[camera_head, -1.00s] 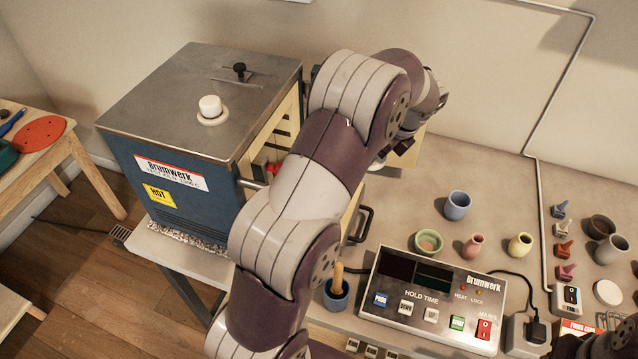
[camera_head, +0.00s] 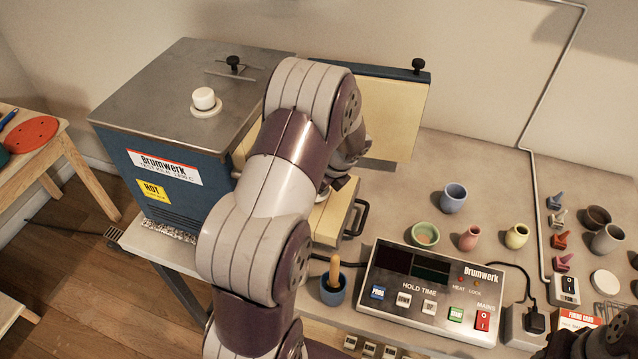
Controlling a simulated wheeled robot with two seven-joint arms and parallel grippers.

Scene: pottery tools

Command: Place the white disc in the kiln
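The white disc (camera_head: 605,282) lies flat on the table at the right, close to the switch box. The kiln (camera_head: 150,100) is a blue box with a grey metal top at the left. Its cream-lined door (camera_head: 392,115) stands swung open at the back right. My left arm crosses in front of the kiln's opening and hides most of the inside. My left gripper is mostly hidden behind its own arm near the opening, so its fingers cannot be made out. My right gripper (camera_head: 592,343) is partly in view at the bottom right corner, below the disc.
A control box (camera_head: 430,290) and a blue cup with a wooden-handled tool (camera_head: 334,285) stand at the front. Small pots, including a blue one (camera_head: 453,198), and several coloured stands (camera_head: 560,240) are spread behind. A cream block with a black handle (camera_head: 335,218) sits below the opening.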

